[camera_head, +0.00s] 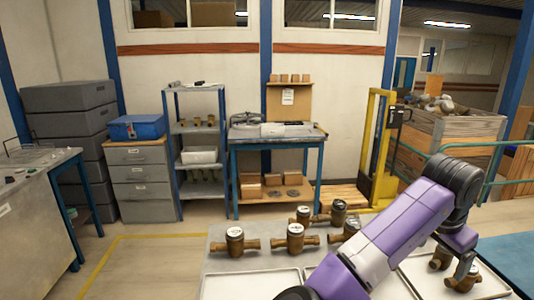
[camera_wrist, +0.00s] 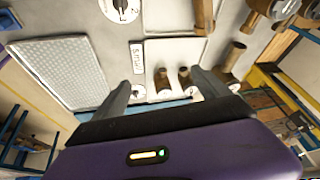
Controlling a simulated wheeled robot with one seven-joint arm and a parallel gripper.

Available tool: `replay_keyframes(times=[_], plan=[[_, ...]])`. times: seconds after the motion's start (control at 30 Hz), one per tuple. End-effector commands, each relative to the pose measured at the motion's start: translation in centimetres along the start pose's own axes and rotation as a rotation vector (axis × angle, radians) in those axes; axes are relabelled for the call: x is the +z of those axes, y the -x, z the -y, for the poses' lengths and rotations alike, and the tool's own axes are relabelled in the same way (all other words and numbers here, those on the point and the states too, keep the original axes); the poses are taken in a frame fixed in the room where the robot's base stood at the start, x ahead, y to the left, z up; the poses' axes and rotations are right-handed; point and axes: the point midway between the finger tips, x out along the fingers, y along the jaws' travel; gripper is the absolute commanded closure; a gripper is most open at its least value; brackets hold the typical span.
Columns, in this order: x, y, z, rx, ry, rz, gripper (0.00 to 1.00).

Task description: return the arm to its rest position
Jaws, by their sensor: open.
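In the wrist view my gripper (camera_wrist: 163,88) is open, its two dark fingers wide apart with nothing held between them. Beyond the fingers lies a grey bench top with brass-brown meter parts (camera_wrist: 184,76); I cannot tell how far away they are. In the head view my purple and white arm (camera_head: 400,222) reaches from the bottom middle up to a bent dark elbow at the right, over the bench (camera_head: 228,262). My gripper does not show clearly there. Several brass meters, such as one with a white dial (camera_head: 295,238), stand on the bench.
Pale trays (camera_head: 252,286) lie along the bench front; two meters (camera_head: 465,276) are at the right, close to my arm. A yellow lift truck (camera_head: 378,150), wooden crate (camera_head: 450,135) and green rail stand behind. Shelves and a blue table (camera_head: 277,138) line the wall. Floor at left is clear.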

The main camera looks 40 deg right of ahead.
Motion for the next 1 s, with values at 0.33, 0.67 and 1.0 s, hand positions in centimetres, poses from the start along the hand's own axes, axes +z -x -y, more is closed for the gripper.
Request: replay_keyframes(times=[0.33,0.67,1.0], plan=[[-8.9,3.6,3.3,-0.145,0.123,-0.511,0.14],[-9.6,12.0,9.2,-0.379,0.412,-1.1,0.14],[2.1,16.7,12.4,-0.731,0.732,-1.417,0.14]])
